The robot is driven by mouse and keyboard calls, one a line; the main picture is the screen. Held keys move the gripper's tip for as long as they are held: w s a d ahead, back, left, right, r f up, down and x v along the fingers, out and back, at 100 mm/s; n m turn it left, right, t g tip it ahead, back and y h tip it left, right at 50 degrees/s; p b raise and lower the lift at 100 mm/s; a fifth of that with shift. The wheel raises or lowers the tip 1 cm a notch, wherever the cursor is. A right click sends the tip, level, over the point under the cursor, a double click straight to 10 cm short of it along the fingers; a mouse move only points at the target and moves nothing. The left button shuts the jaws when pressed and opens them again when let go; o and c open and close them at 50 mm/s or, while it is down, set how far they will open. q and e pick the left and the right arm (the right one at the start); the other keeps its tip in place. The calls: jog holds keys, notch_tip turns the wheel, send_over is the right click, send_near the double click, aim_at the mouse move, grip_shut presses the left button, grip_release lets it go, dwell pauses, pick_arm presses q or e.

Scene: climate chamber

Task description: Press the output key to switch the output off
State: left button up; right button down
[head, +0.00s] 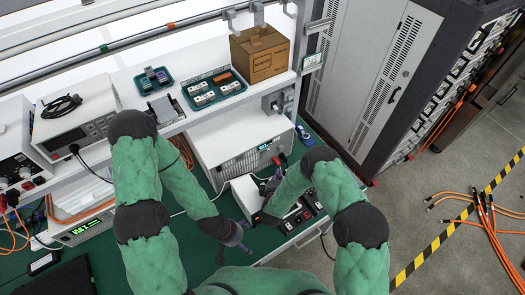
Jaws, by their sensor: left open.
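A white bench instrument (205,147) with a vented front and a small lit display (264,147) stands under the shelf. Its right front carries a red connector, and I cannot make out a separate output key. A second instrument with a lit green display (82,228) stands at lower left. My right gripper (268,187) is in front of the vented instrument, low over a small white box; its fingers are dark and partly hidden by my arm, so its opening is unclear. My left gripper (238,243) is open and empty above the green bench mat, apart from both instruments.
The small white box (246,197) and dark modules (293,217) lie near the bench's right edge. The shelf above holds a cardboard box (260,53), green trays (214,90) and a white meter (77,112). Orange cables (490,225) lie on the floor at right.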

aim_at(264, 152)
jog(key=shift+w+a, duration=0.1)
jog(key=w+a+b, duration=0.2)
jog(key=w+a, duration=0.3)
jog(key=w, duration=0.2)
jog(key=shift+b, duration=0.4)
dwell(1.4)
jog(key=shift+w+a+b, duration=0.25)
jog(key=shift+w+b, duration=0.1)
jog(key=shift+b, duration=0.05)
